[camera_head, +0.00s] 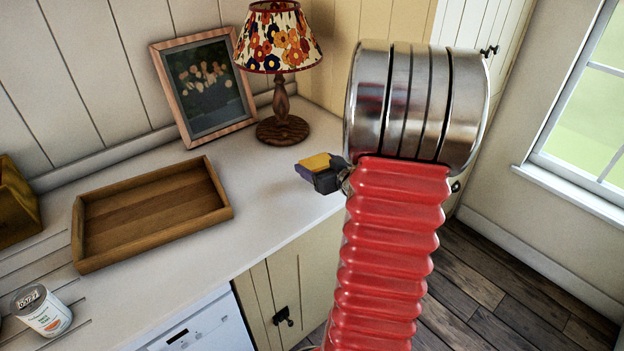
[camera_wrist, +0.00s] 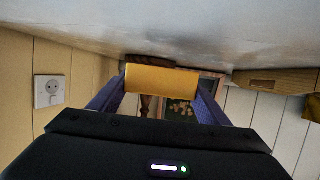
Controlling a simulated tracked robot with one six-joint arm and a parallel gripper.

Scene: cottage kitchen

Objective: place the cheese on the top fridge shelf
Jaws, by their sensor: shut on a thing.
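The cheese is a yellow-orange block (camera_wrist: 162,79) held between the two purple-blue fingers of my gripper (camera_wrist: 160,92) in the wrist view. In the head view the cheese (camera_head: 316,161) shows as a small yellow top above my gripper (camera_head: 322,176), which is partly hidden behind my arm. My gripper is shut on the cheese, over or near the counter's right edge. No fridge or fridge shelf shows in either view.
A white counter (camera_head: 165,285) holds an empty wooden tray (camera_head: 222,212), a lamp (camera_head: 281,130) with a flowered shade, a framed picture (camera_head: 160,60) and a white tub (camera_head: 48,318). A window (camera_head: 590,140) is at right. Wooden floor (camera_head: 480,280) shows at lower right.

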